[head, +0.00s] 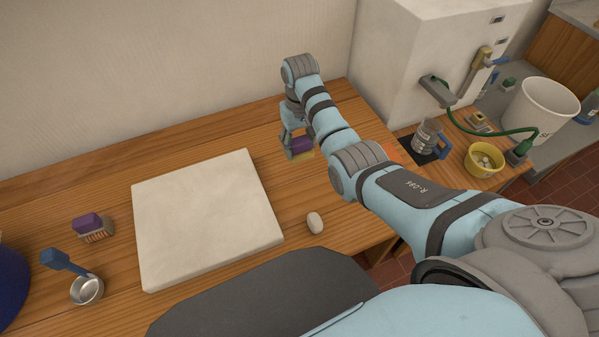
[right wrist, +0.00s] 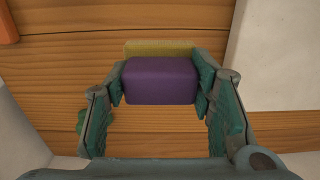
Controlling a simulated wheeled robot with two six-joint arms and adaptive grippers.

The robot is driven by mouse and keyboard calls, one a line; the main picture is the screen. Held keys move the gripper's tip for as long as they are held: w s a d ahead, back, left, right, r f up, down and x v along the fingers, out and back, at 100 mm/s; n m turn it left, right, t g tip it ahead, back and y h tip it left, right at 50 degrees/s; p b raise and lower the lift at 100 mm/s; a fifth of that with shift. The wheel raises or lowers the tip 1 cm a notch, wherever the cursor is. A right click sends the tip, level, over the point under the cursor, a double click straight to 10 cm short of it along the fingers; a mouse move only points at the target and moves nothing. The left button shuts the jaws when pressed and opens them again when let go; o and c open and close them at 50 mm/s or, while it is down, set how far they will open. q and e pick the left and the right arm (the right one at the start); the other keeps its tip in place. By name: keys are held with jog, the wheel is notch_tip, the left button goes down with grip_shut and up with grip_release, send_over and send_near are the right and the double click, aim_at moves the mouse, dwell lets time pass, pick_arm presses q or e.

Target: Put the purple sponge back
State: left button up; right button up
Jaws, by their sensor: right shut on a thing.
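The purple sponge (head: 301,144) is between the fingers of my right gripper (head: 297,148), over the wooden bench toward the wall. In the right wrist view the purple block (right wrist: 160,81) sits between both fingertips, and my right gripper (right wrist: 160,85) is shut on it. My left gripper is not in view.
A white slab (head: 205,218) covers the middle bench, with a pale stone-like lump (head: 314,222) beside it. A purple-topped brush (head: 93,227) and a metal cup (head: 87,290) stand at left. A yellow bowl (head: 484,160) and white bucket (head: 540,111) stand at right.

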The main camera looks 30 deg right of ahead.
notch_tip(320, 180, down, 10)
jog(key=b, duration=0.3)
jog(key=shift+f, duration=0.35)
jog(key=shift+c, duration=0.5)
jog(key=shift+r, duration=0.1)
jog(key=o, duration=1.2)
